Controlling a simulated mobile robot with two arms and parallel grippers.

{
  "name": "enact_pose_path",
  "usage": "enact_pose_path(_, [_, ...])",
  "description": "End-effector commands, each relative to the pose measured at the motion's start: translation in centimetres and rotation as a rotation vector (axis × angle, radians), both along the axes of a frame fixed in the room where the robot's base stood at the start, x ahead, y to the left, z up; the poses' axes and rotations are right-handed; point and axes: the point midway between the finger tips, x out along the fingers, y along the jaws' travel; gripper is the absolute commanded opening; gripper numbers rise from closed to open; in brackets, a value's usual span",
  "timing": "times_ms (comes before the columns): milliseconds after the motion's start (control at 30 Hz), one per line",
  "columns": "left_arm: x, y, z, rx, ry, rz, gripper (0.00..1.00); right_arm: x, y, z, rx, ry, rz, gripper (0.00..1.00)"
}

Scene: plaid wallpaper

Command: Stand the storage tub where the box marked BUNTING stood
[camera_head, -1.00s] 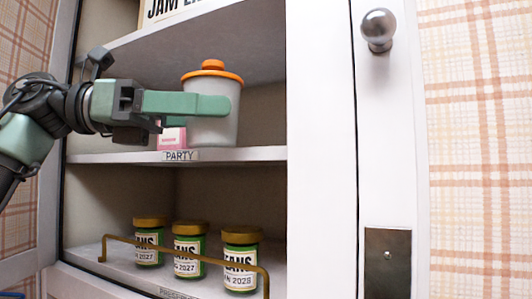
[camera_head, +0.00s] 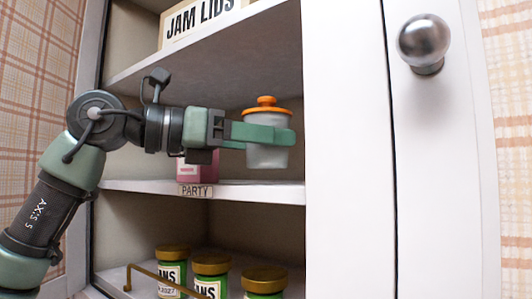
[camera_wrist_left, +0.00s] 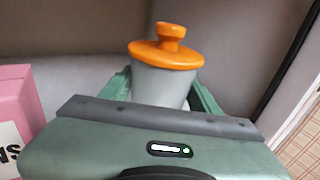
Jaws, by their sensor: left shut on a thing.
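The storage tub (camera_head: 267,157) is pale grey and translucent, with an orange knobbed lid. My left gripper (camera_head: 282,136) is shut around its side and holds it upright. In the head view a gap shows between its base and the middle shelf (camera_head: 250,192), labelled PARTY (camera_head: 195,191). The left wrist view shows the tub (camera_wrist_left: 160,88) between the fingers of my left gripper (camera_wrist_left: 162,95). A pink box (camera_head: 197,168) stands on that shelf, partly hidden behind the gripper. It also shows at the left of the wrist view (camera_wrist_left: 18,100), its lettering cut off. I see no readable BUNTING marking.
A JAM LIDS box (camera_head: 203,20) sits on the upper shelf. Several green jars (camera_head: 211,280) with gold lids stand on the lower shelf behind a brass rail (camera_head: 150,275). A white cabinet frame (camera_head: 345,150) and a door with a round knob (camera_head: 424,42) are at the right.

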Motion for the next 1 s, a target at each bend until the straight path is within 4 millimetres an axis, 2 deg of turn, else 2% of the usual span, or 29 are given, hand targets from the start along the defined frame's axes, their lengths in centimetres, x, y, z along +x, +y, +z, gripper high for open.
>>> enact_pose_path(100, [0.1, 0.1, -1.5, -0.001, 0.000, 0.001, 0.22, 0.2, -0.7, 0.6, -0.009, -0.003, 0.001, 0.85])
enact_pose_path(200, [0.0, 0.1, -2.1, -0.002, -0.001, 0.001, 0.22, 0.2, -1.0, 0.6, -0.013, -0.003, 0.001, 0.85])
enact_pose_path(567, [0.0, 0.0, -2.7, -0.001, -0.001, 0.000, 0.22, 0.3, -1.1, 0.1, -0.013, -0.004, 0.000, 0.85])
enact_pose_path(600, [0.0, 0.0, -2.5, -0.001, -0.001, 0.000, 0.73, 0.3, -1.1, 0.3, -0.012, -0.004, -0.001, 0.85])
enact_pose_path(633, [0.0, 0.0, -2.5, -0.001, -0.001, 0.000, 0.81, 0.3, -1.1, 0.3, -0.012, -0.004, -0.001, 0.85])
enact_pose_path(667, [0.0, 0.0, -2.5, -0.001, -0.001, 0.000, 0.83, 0.3, -1.1, 0.3, -0.012, -0.004, -0.001, 0.85])
enact_pose_path(1000, [0.0, 0.0, -2.0, -0.001, -0.001, 0.000, 0.83, 0.3, -0.4, 0.7, -0.005, -0.004, -0.003, 0.85])
